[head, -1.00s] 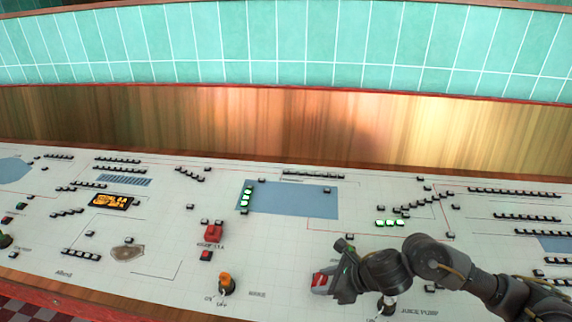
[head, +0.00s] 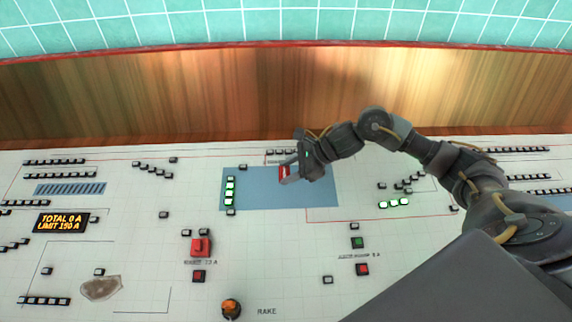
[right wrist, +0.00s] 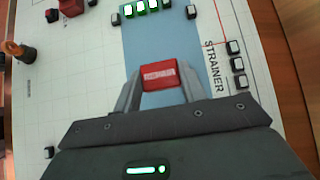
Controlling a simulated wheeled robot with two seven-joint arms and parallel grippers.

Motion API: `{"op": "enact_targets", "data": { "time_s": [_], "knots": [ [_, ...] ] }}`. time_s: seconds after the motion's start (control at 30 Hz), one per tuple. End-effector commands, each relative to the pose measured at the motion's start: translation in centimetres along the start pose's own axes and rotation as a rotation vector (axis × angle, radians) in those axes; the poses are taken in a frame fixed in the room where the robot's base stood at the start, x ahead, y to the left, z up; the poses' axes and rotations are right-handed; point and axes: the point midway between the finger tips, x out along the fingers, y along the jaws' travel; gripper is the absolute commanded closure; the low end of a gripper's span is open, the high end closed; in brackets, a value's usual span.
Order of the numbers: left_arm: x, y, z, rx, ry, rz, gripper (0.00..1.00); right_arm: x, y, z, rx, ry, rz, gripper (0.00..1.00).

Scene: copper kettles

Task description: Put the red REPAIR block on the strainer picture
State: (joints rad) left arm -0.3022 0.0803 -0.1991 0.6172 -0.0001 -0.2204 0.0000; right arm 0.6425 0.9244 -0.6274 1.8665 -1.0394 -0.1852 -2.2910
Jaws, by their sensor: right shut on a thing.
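The red REPAIR block (head: 285,172) is held between the fingers of my right gripper (head: 289,174). In the right wrist view the block (right wrist: 160,75) shows its red, lettered face between the two fingers. The strainer picture is a blue rectangle (head: 256,196) on the white panel, and the word STRAINER shows beside it in the right wrist view (right wrist: 185,45). My left gripper is not in view.
Lit green indicators (head: 230,190) line the blue area's left edge. A red switch block (head: 200,246), an orange knob (head: 231,307) and an amber display (head: 61,223) are on the panel. A wooden wall (head: 150,100) rises behind. Bare white panel lies in front of the blue area.

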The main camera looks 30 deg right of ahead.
Motion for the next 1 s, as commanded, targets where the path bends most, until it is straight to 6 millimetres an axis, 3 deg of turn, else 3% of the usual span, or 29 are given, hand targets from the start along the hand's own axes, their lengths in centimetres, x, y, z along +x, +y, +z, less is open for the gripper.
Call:
{"op": "enact_targets", "data": {
  "time_s": [1.0],
  "knots": [
    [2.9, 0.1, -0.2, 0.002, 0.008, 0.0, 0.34, 3.8, 0.0, -3.8, 0.002, -0.001, -0.002, 0.81]
  ]
}}
